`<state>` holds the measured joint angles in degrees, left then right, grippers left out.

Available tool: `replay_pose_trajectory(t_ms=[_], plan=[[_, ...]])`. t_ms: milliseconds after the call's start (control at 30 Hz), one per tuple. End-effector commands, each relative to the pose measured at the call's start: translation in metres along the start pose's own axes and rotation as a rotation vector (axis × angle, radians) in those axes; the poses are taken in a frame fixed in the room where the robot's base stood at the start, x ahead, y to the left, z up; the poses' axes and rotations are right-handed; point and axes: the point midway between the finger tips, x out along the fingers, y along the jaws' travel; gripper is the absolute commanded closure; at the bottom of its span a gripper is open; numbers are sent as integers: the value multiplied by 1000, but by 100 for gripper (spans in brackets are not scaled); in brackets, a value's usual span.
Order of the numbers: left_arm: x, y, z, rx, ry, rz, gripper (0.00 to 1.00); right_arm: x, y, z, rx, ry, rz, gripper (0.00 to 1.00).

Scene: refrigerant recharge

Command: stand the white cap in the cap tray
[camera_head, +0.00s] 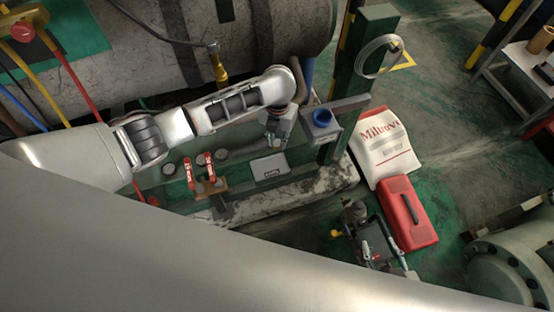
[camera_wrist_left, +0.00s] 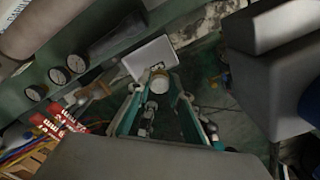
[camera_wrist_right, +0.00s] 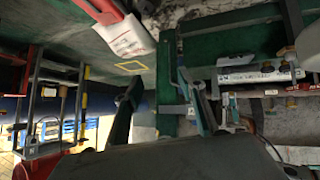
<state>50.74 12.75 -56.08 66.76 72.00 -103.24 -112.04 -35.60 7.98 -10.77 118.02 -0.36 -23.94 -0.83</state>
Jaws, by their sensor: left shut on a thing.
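The white cap (camera_wrist_left: 158,84) shows in the left wrist view, between the fingertips of my left gripper (camera_wrist_left: 161,95), which is shut on it. A brass-coloured ring is just behind the cap in the picture. A pale rectangular tray (camera_wrist_left: 149,52), which looks like the cap tray, lies beyond the cap; its far part is clear. In the head view this tray (camera_head: 270,168) is below my left gripper (camera_head: 277,133), and the cap is too small to make out. In the right wrist view my right gripper (camera_wrist_right: 168,103) has its fingers apart, with nothing seen between them.
Red-handled valves (camera_head: 198,167) and several round gauges stand left of the tray. A blue cup-like part (camera_head: 322,118) sits in a bracket by the green post (camera_head: 361,80). A white bag (camera_head: 384,143) and red case (camera_head: 408,213) lie on the floor.

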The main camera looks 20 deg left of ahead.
Motion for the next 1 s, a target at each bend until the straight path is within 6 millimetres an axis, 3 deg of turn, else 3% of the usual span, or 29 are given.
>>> replay_pose_trajectory(t_ms=[33, 200, 467, 567, 800, 1000], plan=[[23, -1, -4, 0, 13, -1, 100, 2, -3, 8, 2, -8, -4, 60], [60, -1, -4, 0, 11, -1, 100, 7, -2, -8, 2, 29, -6, 60], [77, -1, 0, 0, 0, -1, 100, 10, 0, -27, -13, 68, -11, 60], [84, -1, 0, -1, 0, -1, 100, 10, -3, -24, -11, 63, -16, 60], [128, -1, -4, -1, 11, -1, 100, 12, -11, -9, -2, 41, -31, 60], [134, -1, 1, -1, -1, 0, 100, 14, -7, -29, -4, 77, -24, 60]])
